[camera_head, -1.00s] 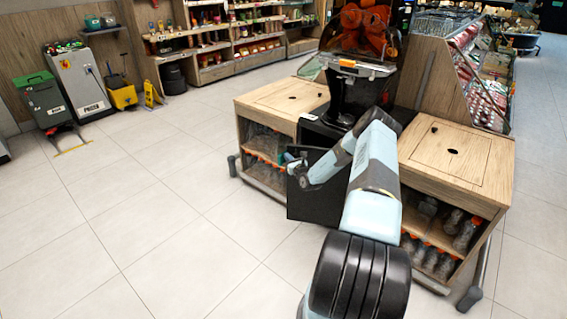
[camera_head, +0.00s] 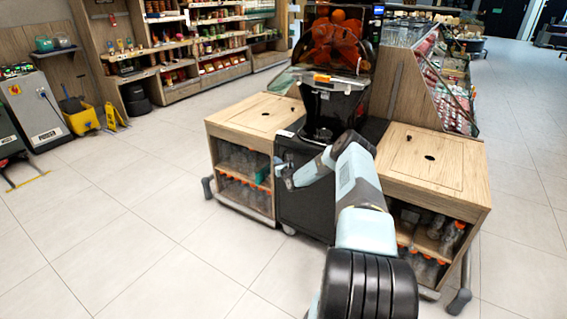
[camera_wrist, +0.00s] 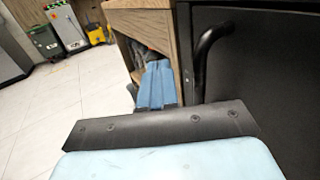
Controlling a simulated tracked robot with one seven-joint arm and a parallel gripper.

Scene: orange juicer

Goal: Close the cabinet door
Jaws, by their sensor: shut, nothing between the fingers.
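The black cabinet door (camera_head: 300,206) is below the orange juicer (camera_head: 335,70), between two wooden side counters. It looks flush or nearly flush with the cabinet front; a small gap cannot be ruled out. My gripper (camera_head: 281,177) is at the upper left edge of the door, partly hidden by my arm. In the wrist view the black door (camera_wrist: 275,75) fills the right side, with its curved black handle (camera_wrist: 203,60) standing out from it. My blue gripper fingers (camera_wrist: 155,86) are shut and empty, left of the handle. Whether they touch the door cannot be told.
The left wooden counter (camera_head: 255,113) has shelves of bottles close beside my gripper. The right wooden counter (camera_head: 435,157) stands beyond my arm. The tiled floor (camera_head: 130,230) at the front left is clear. A yellow mop bucket (camera_head: 80,117) stands far left.

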